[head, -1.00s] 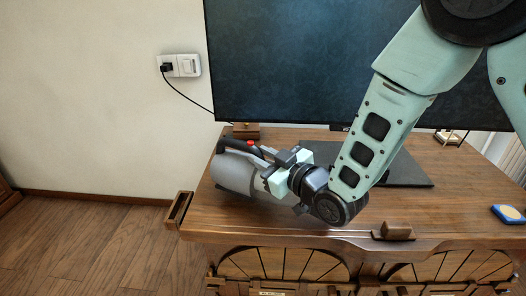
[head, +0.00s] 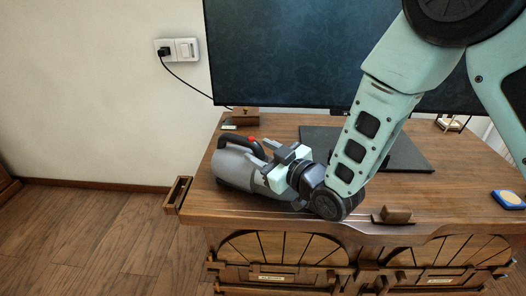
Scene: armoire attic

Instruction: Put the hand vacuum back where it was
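The hand vacuum (head: 234,169) is a grey rounded body with a black handle and a red button. It lies on its side at the left of the wooden desk top (head: 455,172), its wide end to the left; it looks low at the surface, though contact underneath is hidden. My gripper (head: 273,166) reaches in from the right at the vacuum's narrower right end and appears shut on it. The fingertips are partly hidden against the vacuum.
A large dark monitor (head: 290,55) stands behind on a dark base (head: 405,155). A small wooden block (head: 245,117) is behind the vacuum. A brown wooden piece (head: 396,214) sits at the front edge; a blue-and-yellow item (head: 508,199) lies at right. An open side tray (head: 177,194) juts out left.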

